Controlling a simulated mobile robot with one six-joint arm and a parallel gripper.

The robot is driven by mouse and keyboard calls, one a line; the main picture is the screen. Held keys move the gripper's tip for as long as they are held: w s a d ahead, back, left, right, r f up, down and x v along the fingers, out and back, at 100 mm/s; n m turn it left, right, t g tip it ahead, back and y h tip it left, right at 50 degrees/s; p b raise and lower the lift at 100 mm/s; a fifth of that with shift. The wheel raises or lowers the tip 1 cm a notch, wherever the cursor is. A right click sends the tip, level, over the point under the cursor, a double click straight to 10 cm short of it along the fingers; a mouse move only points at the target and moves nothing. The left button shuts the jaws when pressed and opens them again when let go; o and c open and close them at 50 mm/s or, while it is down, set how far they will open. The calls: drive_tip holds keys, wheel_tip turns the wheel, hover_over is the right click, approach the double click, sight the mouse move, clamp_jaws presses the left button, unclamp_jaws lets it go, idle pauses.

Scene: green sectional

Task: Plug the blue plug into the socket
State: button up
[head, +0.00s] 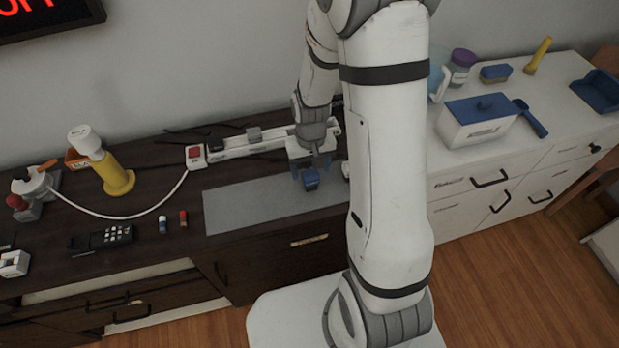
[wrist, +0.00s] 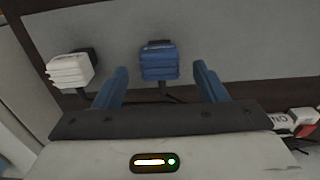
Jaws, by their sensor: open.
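The blue plug (wrist: 159,64) lies on the grey mat (wrist: 120,28), its dark cord running toward my gripper. My gripper (wrist: 161,72) is open and empty, with one blue finger on each side of the plug and visible gaps between. In the head view my gripper (head: 310,170) points down over the mat (head: 235,205), and the blue plug (head: 311,183) shows below it. The white power strip (head: 240,146) lies along the wall behind my gripper; its right part is partly hidden by my arm. Its red-switch end also shows in the wrist view (wrist: 303,117).
A white plug (wrist: 70,70) lies on the mat left of the blue plug. The strip's white cable (head: 150,208) curves across the dark counter past a yellow bottle (head: 116,178). A blue-lidded white box (head: 477,128) stands on the white cabinet to the right. The mat's left part is clear.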

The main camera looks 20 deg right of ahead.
drive_tip(key=shift+f, duration=0.85)
drive_tip(key=c, duration=1.1)
